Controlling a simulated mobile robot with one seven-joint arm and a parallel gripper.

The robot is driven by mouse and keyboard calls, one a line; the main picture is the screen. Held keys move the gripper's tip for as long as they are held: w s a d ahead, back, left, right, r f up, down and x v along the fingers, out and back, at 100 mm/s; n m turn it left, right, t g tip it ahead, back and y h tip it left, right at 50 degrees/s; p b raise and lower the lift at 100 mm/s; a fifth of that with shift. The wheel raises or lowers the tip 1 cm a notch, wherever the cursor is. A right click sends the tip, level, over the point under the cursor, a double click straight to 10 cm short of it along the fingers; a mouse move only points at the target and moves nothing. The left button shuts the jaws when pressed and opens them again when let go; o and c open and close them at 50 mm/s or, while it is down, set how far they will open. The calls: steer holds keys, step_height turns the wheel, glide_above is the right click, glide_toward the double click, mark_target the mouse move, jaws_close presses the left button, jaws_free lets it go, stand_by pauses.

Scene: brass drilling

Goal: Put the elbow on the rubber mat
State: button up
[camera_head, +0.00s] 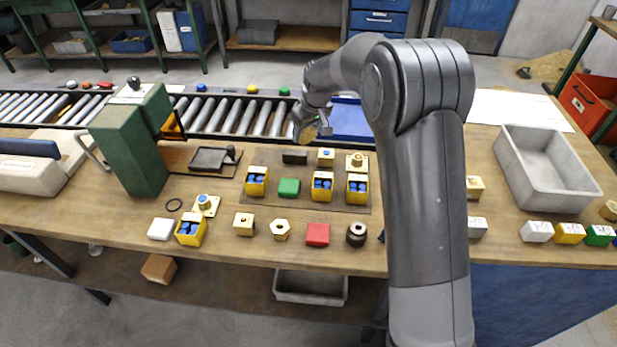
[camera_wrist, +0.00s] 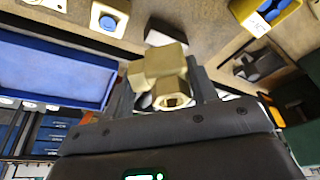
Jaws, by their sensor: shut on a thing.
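My gripper (camera_head: 309,122) is shut on the brass elbow (camera_wrist: 160,76), which sits between the fingers in the wrist view. In the head view the gripper hangs over the back of the bench, left of the blue tray, and the elbow (camera_head: 304,133) shows only as a small blurred yellowish shape. A flat grey-brown mat (camera_head: 303,172), apparently the rubber mat, lies on the bench just in front of the gripper. The elbow is held above the bench, apart from the mat as far as I can tell.
The mat bears yellow boxes (camera_head: 322,187) with blue contents, a green block (camera_head: 289,187), a black block (camera_head: 294,157) and brass fittings. A blue tray (camera_head: 350,118) lies behind. A green press (camera_head: 130,150) stands left. A grey bin (camera_head: 545,172) stands right.

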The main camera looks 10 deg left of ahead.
glide_above(261, 163)
steer(key=f, duration=0.7)
steer(key=shift+s+d+f, duration=0.15)
steer(key=shift+s+d, duration=0.2)
steer(key=shift+f, duration=2)
steer(key=o, duration=1.4)
steer(key=shift+f, duration=0.2)
